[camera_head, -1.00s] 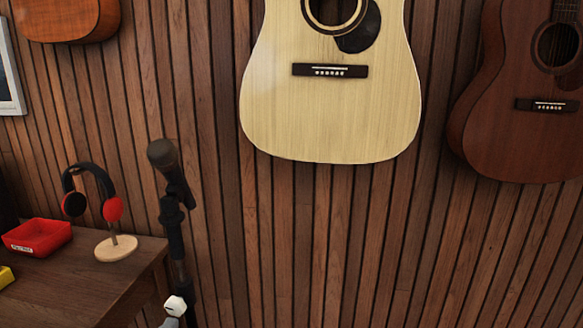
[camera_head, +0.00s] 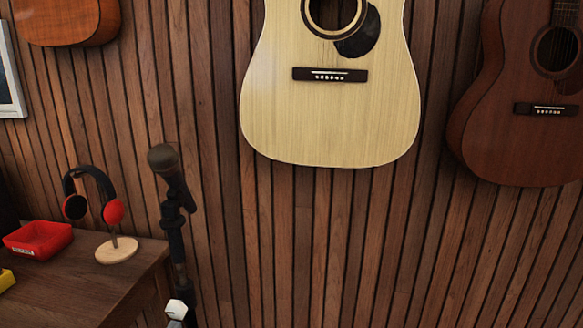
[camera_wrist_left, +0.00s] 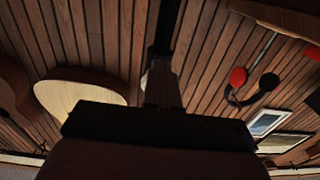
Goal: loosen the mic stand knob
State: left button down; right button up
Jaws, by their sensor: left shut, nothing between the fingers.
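The mic stand (camera_head: 177,246) is a dark upright pole with a black microphone (camera_head: 163,158) at its top, by the table's right end. In the left wrist view its dark pole (camera_wrist_left: 167,25) runs down from the top edge. My right gripper is not in view.
A wooden table (camera_head: 85,290) at left holds a red tray (camera_head: 38,240) and headphones (camera_head: 92,195) on a round wooden stand (camera_head: 117,250). A pale guitar (camera_head: 330,115) and a dark guitar (camera_head: 530,120) hang on the slatted wall. Space right of the stand is clear.

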pick_arm(q)
jog(key=s+p, duration=0.2)
jog(key=s, duration=0.1)
jog(key=s+p, duration=0.1)
jog(key=s, duration=0.1)
jog(key=shift+s+d+f, duration=0.1)
jog(key=shift+d+f, duration=0.1)
jog(key=shift+d, duration=0.05)
dwell(0.3)
